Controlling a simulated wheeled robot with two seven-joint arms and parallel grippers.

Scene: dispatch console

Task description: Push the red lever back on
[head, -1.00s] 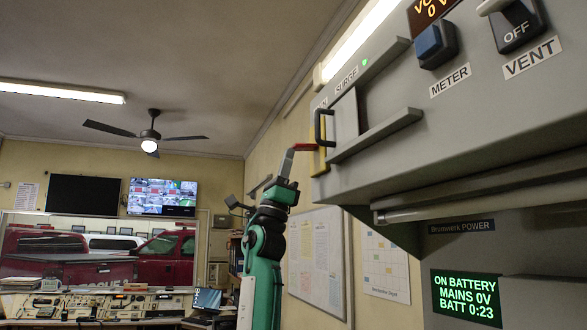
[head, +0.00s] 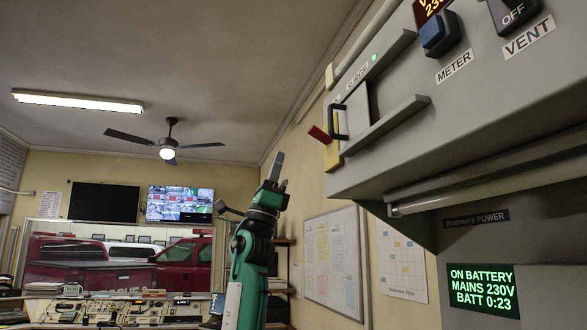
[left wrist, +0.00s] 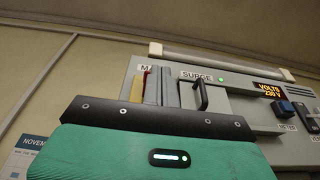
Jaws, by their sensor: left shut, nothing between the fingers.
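The red lever (head: 319,135) sticks out of the left end of the grey cabinet (head: 480,110), in front of a yellow plate (head: 332,148). Its free end points up and to the left. In the left wrist view a thin strip of the red lever (left wrist: 147,76) shows beside the yellow plate. My left gripper (head: 277,167) is shut and empty. It stands below and left of the lever, apart from it, with its tips pointing up. My right gripper is not in view.
A black handle (head: 337,122) sits just right of the lever, above a sloping grey ledge (head: 385,126). The meter switch (head: 438,34) is farther right. The green display (head: 483,290) reads ON BATTERY, MAINS 230V, BATT 0:23. Open air lies left of my gripper.

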